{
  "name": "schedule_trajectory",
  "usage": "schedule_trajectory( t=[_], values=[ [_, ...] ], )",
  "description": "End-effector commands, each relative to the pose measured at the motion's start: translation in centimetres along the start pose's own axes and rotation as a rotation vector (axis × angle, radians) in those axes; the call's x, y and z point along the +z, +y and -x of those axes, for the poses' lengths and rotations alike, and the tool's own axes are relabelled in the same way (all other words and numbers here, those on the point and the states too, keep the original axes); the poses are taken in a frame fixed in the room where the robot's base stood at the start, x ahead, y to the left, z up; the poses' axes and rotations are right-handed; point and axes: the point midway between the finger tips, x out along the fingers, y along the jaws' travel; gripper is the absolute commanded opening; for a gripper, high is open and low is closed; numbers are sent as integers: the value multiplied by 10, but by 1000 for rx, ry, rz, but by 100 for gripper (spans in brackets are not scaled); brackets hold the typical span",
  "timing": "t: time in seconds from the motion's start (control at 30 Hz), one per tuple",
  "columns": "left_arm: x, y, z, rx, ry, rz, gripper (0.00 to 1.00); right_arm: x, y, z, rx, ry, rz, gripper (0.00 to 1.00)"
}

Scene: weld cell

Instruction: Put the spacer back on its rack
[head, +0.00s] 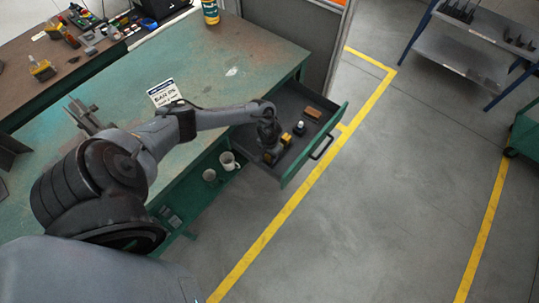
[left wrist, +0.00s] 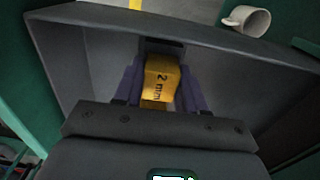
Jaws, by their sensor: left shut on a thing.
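The spacer is a yellow block marked "2 mm" (left wrist: 162,80), between the two fingers of my left gripper (left wrist: 155,88) in the left wrist view. The gripper is shut on it. In the head view my left gripper (head: 271,150) points down inside the open grey drawer (head: 290,99) of the green bench, and yellow (head: 286,139) shows beside its fingers. The fingers hide part of the spacer, and I cannot tell if it touches the drawer floor. I cannot tell which thing is its rack. My right gripper is not in view.
A brown block (head: 313,113) and a small black-and-white item (head: 299,128) lie in the drawer.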

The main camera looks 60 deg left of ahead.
Motion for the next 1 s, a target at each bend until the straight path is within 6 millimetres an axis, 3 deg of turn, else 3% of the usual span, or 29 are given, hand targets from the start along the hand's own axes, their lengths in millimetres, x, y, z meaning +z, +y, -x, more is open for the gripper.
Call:
schedule_trajectory(
  t=[0.17, 0.2, 0.37, 0.77, 1.0],
  values=[
    [0, 0, 0, 0, 0, 0, 6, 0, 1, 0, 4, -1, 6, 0],
    [0, 0, 0, 0, 0, 0, 45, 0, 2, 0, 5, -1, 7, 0],
    [0, 0, 0, 0, 0, 0, 70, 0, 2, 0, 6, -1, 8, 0],
    [0, 0, 6, 0, 0, -1, 70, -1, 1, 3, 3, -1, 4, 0],
    [-1, 0, 40, 1, 2, -2, 70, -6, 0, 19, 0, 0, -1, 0]
  ],
)
